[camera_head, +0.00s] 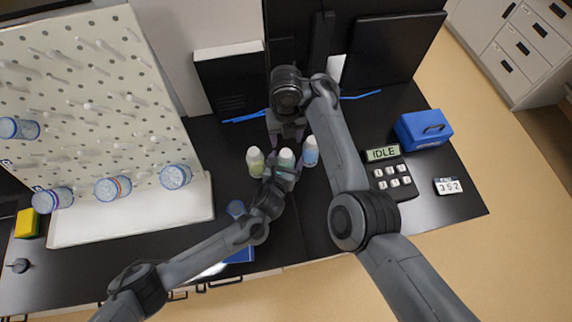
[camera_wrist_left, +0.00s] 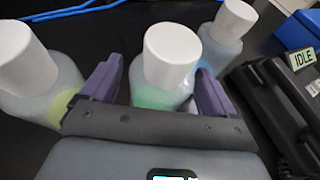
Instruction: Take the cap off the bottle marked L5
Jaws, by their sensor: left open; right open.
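Three white-capped bottles stand in a row on the black bench: one with yellow-green liquid (camera_head: 256,162), one with green liquid (camera_head: 286,158) and one with blue liquid (camera_head: 310,152). No L5 marking is readable on any. My left gripper (camera_head: 283,172) is open at the green bottle. In the left wrist view its purple fingers lie either side of the green bottle (camera_wrist_left: 160,97), below the white cap (camera_wrist_left: 172,52); contact cannot be told. My right gripper (camera_head: 286,136) is open and points down just behind the bottles, partly hidden by its own wrist.
A keypad device reading IDLE (camera_head: 390,177), a blue case (camera_head: 423,130) and a 352 counter (camera_head: 448,186) stand to the right. Blue cable and dark equipment lie behind.

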